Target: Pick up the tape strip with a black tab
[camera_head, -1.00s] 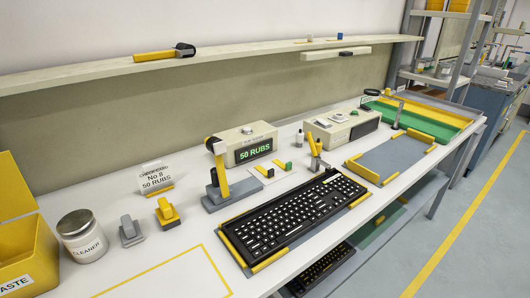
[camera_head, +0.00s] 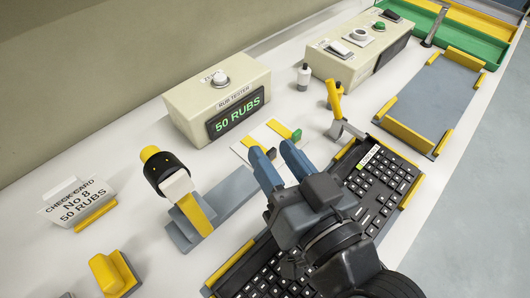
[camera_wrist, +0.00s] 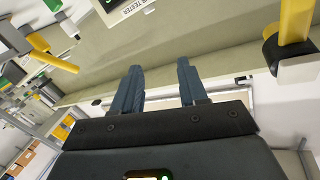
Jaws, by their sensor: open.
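The gripper hides part of the bench and keyboard. In the wrist view the open fingers (camera_wrist: 157,67) show nothing between them that I can identify as the strip.
The rub tester (camera_head: 215,98) reads 50 RUBS and stands behind the strips. A yellow-handled device (camera_head: 188,205) stands to the left, a yellow-topped tool (camera_head: 335,100) to the right. The keyboard (camera_head: 385,180) lies under my arm. A check card (camera_head: 78,203) stands at left.

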